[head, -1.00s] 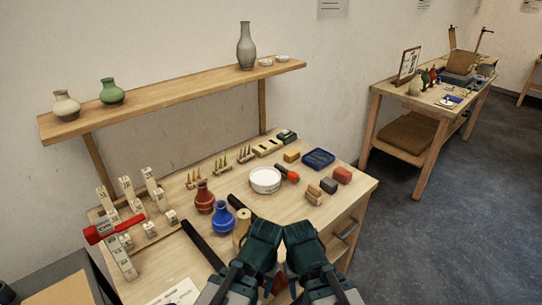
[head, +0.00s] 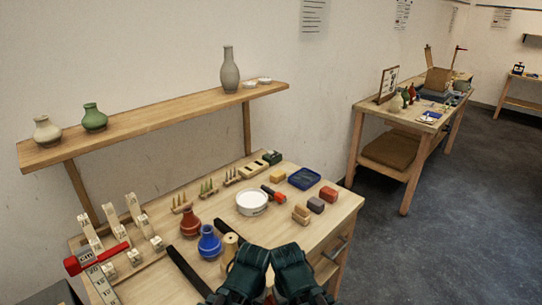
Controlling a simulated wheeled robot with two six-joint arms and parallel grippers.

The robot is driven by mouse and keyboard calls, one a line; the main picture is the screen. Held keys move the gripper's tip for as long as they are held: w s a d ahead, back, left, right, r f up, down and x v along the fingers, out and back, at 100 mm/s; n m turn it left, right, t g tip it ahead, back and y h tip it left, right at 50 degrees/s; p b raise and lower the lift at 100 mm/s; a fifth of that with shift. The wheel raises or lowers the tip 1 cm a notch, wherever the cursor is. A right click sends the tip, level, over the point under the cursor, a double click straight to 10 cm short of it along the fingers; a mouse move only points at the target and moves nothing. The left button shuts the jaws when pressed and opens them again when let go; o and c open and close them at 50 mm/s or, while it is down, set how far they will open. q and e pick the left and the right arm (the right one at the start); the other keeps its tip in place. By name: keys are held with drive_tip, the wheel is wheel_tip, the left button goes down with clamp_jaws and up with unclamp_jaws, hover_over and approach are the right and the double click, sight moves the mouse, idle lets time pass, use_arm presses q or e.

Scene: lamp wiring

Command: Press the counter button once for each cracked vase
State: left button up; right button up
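On the wall shelf stand a cream vase (head: 46,131), a green vase (head: 94,117) and a tall grey vase (head: 229,70). A red vase (head: 190,224) and a blue vase (head: 209,243) stand upright on the bench. Cracks are too small to tell on any of them. A small dark green box (head: 272,157) sits at the bench's back edge; I cannot tell if it is the counter. My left gripper (head: 257,256) and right gripper (head: 284,252) are close together over the bench's front edge, apart from the vases. Their fingertips are not clear.
A second table (head: 395,122) with small vases and a framed picture stands back right. The floor (head: 470,200) at right is clear.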

idle(0.3)
clamp_jaws()
idle(1.6)
